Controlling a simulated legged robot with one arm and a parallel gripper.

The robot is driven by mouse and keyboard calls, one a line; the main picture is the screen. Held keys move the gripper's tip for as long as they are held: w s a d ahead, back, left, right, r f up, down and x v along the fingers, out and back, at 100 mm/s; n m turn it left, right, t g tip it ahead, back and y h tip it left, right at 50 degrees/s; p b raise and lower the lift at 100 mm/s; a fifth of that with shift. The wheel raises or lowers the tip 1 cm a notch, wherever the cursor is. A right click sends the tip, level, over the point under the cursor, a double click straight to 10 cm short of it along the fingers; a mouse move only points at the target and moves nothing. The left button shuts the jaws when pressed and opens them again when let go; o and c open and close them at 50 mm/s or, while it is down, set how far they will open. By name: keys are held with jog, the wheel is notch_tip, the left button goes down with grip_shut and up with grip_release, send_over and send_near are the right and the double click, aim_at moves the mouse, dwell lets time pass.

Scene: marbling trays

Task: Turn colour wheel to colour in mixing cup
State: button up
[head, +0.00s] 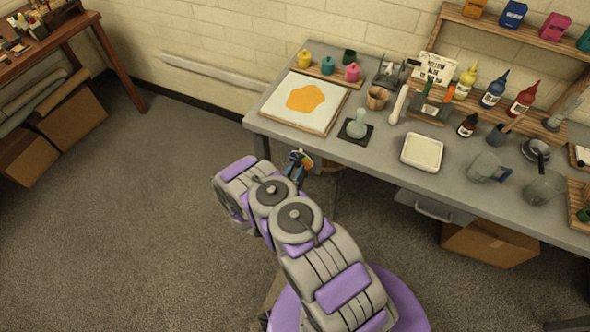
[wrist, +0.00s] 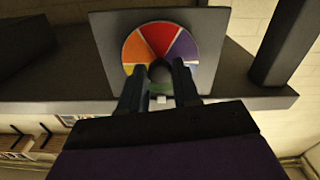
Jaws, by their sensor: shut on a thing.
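The colour wheel (wrist: 158,38) shows in the wrist view on a grey square plate, with red at the top, purple to the right, orange to the left and green low down. My gripper (wrist: 163,72) is shut on the wheel's dark knob (wrist: 160,73) at its centre, and its fingers hide part of the lower wheel. In the head view, the small wheel (head: 305,159) shows at my gripper (head: 298,170), by the table's front edge. A glassy vessel (head: 356,126) stands on a black pad. I cannot tell which vessel is the mixing cup, or its colour.
The grey table (head: 315,132) holds a framed board (head: 275,112) with an orange patch. A wooden cup (head: 377,98), a white tray (head: 422,164), several bottles and a sign (head: 433,68), too small to read fully, stand further right. Open carpet lies at left.

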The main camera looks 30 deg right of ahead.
jog(key=shift+w, duration=0.1)
jog(key=o, duration=1)
jog(key=shift+o, duration=0.2)
jog(key=shift+a, duration=0.1)
jog(key=p+v, duration=0.3)
jog(key=v, duration=1.4)
jog(key=shift+a+f, duration=0.1)
jog(key=shift+a, duration=0.05)
